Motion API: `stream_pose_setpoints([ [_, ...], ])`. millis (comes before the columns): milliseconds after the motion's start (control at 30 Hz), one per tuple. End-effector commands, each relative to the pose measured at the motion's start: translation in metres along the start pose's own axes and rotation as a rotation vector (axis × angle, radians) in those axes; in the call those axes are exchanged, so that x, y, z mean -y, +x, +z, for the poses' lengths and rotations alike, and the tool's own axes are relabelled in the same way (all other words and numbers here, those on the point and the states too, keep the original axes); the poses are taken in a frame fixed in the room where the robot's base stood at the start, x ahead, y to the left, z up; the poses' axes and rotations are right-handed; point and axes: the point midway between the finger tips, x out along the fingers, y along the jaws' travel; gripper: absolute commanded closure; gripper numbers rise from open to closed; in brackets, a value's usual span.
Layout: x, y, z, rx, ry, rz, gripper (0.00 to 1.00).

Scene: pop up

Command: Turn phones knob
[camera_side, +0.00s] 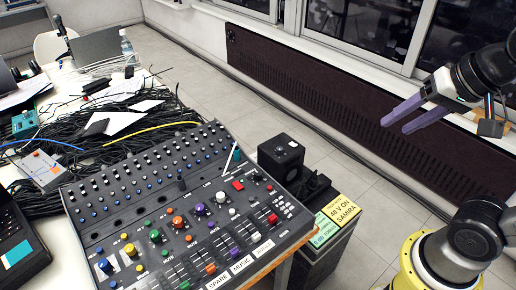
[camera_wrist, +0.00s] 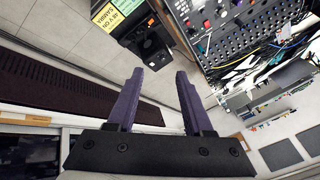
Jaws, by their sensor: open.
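The black mixer (camera_side: 205,240) lies on the table at lower centre in the side view, and part of it shows at the top right of the wrist view (camera_wrist: 208,45). Its panel carries rows of small knobs, several coloured knobs, a white knob (camera_side: 222,197) and red buttons (camera_side: 238,185). Its small labels are too fine to read, so I cannot tell which knob is the phones one. My gripper (camera_side: 395,126) is at the upper right, well apart from the mixer, with its purple fingers spread and empty. They also show in the wrist view (camera_wrist: 160,73).
A black box (camera_side: 281,158) and a case with yellow and green labels (camera_side: 338,212) stand right of the mixer. Tangled black cables (camera_side: 110,130) and papers lie behind it. A dark radiator grille (camera_side: 320,90) runs along the wall. The space between gripper and mixer looks clear.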

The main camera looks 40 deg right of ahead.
Motion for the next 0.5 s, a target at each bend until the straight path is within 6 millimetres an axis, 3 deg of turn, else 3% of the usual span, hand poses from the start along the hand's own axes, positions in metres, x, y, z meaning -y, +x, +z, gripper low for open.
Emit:
stream_pose_setpoints([
  [167,0.046,0.01,-0.042,0.033,0.404,0.024,0.49],
  [267,0.075,0.028,-0.065,0.057,0.626,0.058,0.49],
  [500,0.139,0.105,-0.1,0.095,1.05,0.185,0.49],
])
